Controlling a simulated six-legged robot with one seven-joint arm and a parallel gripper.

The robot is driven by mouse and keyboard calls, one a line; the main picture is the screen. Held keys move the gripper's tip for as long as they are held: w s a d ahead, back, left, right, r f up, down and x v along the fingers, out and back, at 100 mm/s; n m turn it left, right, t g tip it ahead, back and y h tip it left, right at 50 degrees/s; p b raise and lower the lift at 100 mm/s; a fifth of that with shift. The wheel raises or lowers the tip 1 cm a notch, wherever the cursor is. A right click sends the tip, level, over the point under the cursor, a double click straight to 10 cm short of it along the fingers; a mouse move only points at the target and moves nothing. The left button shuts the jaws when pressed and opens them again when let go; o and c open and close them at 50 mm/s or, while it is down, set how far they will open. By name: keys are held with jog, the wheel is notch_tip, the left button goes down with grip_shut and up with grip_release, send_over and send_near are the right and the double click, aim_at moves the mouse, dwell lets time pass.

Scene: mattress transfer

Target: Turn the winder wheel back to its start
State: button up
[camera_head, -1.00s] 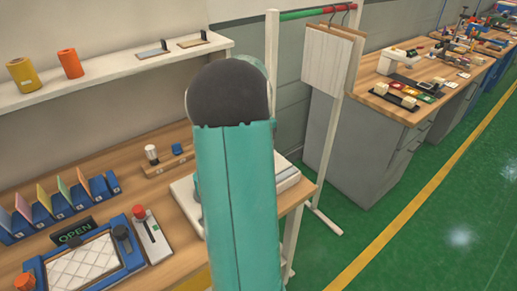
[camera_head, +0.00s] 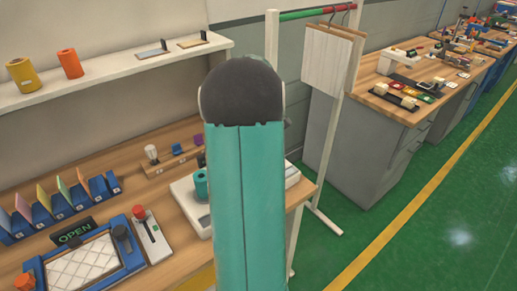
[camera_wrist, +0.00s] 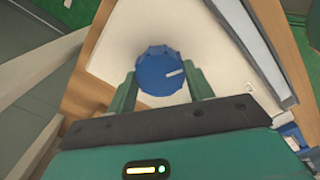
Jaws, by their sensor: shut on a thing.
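The winder wheel is a blue, many-sided knob (camera_wrist: 153,72) on a pale surface in the wrist view. A short white mark on it points right and slightly up. My gripper (camera_wrist: 161,82) has one teal finger on each side of the wheel and is shut on it. In the head view a white unit (camera_head: 183,195) stands on the wooden bench, partly behind my arm.
Blue slotted holders (camera_head: 62,205), an OPEN sign (camera_head: 74,232) and a red-knobbed lever box (camera_head: 148,238) stand left on the bench. A shelf (camera_head: 110,76) holds yellow and orange rolls. A rack (camera_head: 327,160) with a hanging board stands right, before another bench.

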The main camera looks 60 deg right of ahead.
jog(key=n, duration=0.4)
jog(key=shift+r, duration=0.1)
dwell(0.4)
jog(key=o, duration=1)
jog(key=shift+c, duration=0.2)
jog(key=shift+r, duration=0.1)
notch_tip(320, 180, up, 14)
jog(key=shift+f, duration=0.2)
jog(key=shift+w, duration=0.1)
